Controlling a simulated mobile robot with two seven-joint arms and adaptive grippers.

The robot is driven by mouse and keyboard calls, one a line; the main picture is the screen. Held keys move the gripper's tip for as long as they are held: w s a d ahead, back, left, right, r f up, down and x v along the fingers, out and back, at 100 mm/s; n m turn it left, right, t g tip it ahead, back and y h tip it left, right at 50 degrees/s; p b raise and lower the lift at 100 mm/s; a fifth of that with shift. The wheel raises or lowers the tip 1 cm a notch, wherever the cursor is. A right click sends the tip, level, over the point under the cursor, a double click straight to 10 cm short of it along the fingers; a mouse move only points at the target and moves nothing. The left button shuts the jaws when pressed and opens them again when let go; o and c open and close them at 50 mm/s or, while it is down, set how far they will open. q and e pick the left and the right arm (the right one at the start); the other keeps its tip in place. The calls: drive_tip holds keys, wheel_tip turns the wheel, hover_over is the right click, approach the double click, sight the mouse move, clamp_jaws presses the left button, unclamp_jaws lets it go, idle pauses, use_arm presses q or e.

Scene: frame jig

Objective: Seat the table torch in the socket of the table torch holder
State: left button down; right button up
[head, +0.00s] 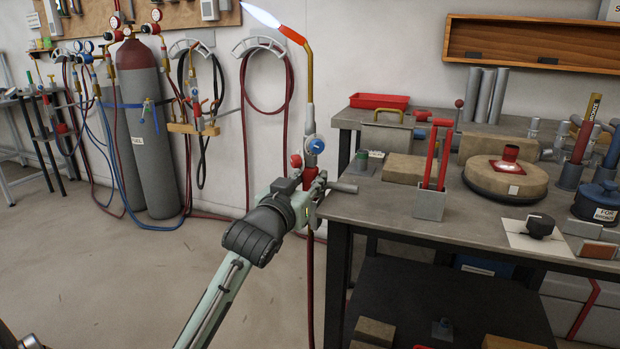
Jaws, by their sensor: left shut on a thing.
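The table torch (311,118) stands upright in the head view, with a brass neck, a red tip and a pale blue flame pointing up and left. Blue and red knobs sit low on it, and a dark red hose hangs below. My left gripper (308,190) is shut on its lower body, beside the workbench's left edge. A short grey bar (344,187) shows just right of the gripper at that edge; I cannot tell whether it belongs to the torch holder. The torch's lower end and any socket there are hidden by the gripper. My right gripper is not in view.
The workbench (390,205) carries a grey block with red uprights (430,200), bricks, a round turntable (505,180) and a red tray (379,101). Gas cylinders (150,140) and hoses stand at the left wall. The floor left of the bench is clear.

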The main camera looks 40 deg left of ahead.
use_arm(q)
drive_tip(key=c, duration=1.2)
unclamp_jaws()
drive_tip(key=shift+o, duration=0.3)
drive_tip(key=shift+f, duration=0.25)
drive_tip(key=v, duration=0.7)
drive_tip(key=shift+s+r, duration=0.2)
drive_tip(key=shift+s, duration=0.1)
drive_tip(key=shift+s+f, duration=0.1)
